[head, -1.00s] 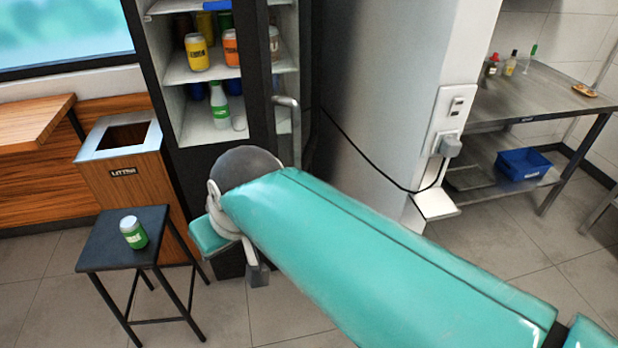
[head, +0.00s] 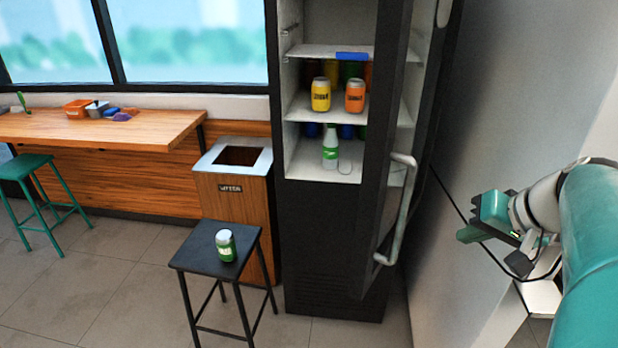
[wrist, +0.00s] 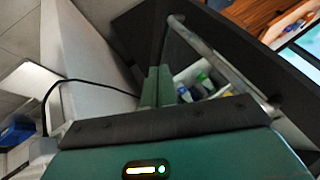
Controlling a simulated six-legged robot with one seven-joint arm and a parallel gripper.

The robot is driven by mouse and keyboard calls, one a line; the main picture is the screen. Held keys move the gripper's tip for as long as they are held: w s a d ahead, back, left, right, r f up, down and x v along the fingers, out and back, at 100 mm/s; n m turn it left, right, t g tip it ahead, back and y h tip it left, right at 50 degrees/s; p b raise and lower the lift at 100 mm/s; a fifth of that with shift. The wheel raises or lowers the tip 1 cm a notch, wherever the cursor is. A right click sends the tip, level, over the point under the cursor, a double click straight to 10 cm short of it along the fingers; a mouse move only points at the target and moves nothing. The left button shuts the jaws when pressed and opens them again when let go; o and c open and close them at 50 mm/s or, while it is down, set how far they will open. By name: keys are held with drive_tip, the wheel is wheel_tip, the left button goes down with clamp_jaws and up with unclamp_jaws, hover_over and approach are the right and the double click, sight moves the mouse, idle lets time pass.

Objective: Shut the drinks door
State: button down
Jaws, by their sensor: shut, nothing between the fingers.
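The drinks door (head: 377,150) has a dark frame and stands open, swung out from the right side of the dark drinks fridge (head: 325,245). Its grey bar handle (head: 402,210) faces to the right. My gripper (head: 466,236) is in the air right of the door and handle, apart from both in the head view. In the wrist view, the green fingers (wrist: 157,86) are together and empty. The handle (wrist: 205,50) crosses beyond them, in front of dark framing. Cans and a green-and-white bottle (head: 330,150) show inside the fridge.
A black stool (head: 195,253) with a green can (head: 226,245) stands left of the fridge, before a wooden litter bin (head: 235,200). A pale wall (head: 500,110) and a black cable (head: 445,190) are on the right. Floor at lower left is open.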

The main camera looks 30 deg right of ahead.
drive_tip(key=w+a+f, duration=0.3)
drive_tip(key=w+f, duration=0.4)
drive_tip(key=w, duration=0.2)
drive_tip(key=shift+f, duration=0.35)
drive_tip(key=shift+w+a, duration=0.1)
